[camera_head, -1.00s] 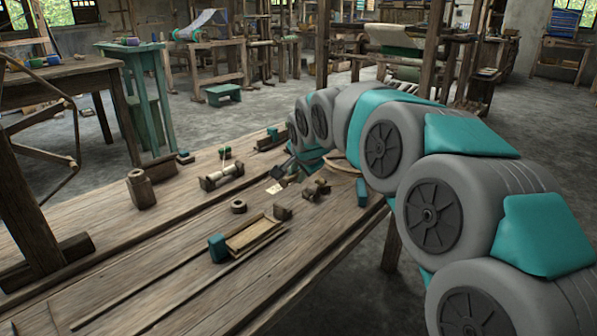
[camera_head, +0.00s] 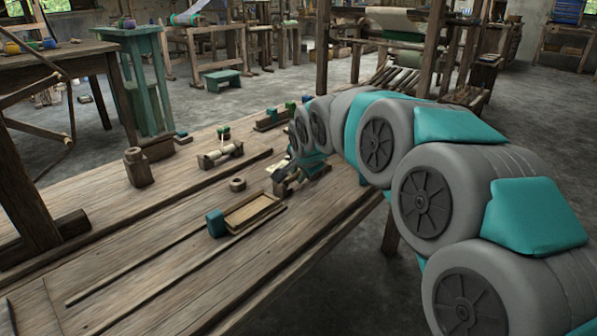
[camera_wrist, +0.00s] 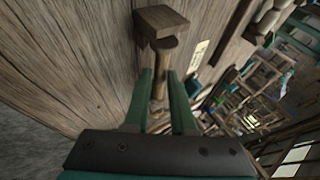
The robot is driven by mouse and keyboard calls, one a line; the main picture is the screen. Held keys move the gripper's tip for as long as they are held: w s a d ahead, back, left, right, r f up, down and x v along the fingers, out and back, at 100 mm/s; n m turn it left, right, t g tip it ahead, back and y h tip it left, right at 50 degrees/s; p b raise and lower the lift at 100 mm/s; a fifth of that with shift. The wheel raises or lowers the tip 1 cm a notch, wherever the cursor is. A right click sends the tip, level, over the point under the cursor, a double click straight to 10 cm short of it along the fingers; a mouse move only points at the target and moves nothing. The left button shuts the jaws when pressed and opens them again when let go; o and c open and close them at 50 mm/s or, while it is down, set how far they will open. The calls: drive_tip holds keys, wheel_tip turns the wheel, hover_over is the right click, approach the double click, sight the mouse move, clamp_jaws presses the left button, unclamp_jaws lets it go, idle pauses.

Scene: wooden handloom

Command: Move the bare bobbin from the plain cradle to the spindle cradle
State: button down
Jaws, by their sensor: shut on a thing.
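My gripper (camera_head: 296,180) is low over the bench, beside a small wooden cradle block (camera_head: 280,190). In the wrist view, my gripper's two green fingers (camera_wrist: 168,95) are shut on a slim brown bare bobbin (camera_wrist: 168,50), which lies lengthwise between them. The bobbin's far end is at a square wooden block (camera_wrist: 160,20) of the plain cradle; I cannot tell whether it touches. In the head view my gripper and arm partly hide the bobbin and cradle. A second cradle holding a pale bobbin (camera_head: 220,154) stands to the left; I cannot make out a spindle on it.
A shallow wooden tray with a teal end block (camera_head: 216,223) lies nearer. A wooden ring (camera_head: 237,184) and a bottle-shaped wooden block (camera_head: 138,167) stand farther left. A dark holder with teal and green pieces (camera_head: 271,119) is at the back. The front bench boards are mostly clear.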

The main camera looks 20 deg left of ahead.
drive_tip(key=c, duration=0.7)
unclamp_jaws()
drive_tip(key=shift+v, duration=3.95)
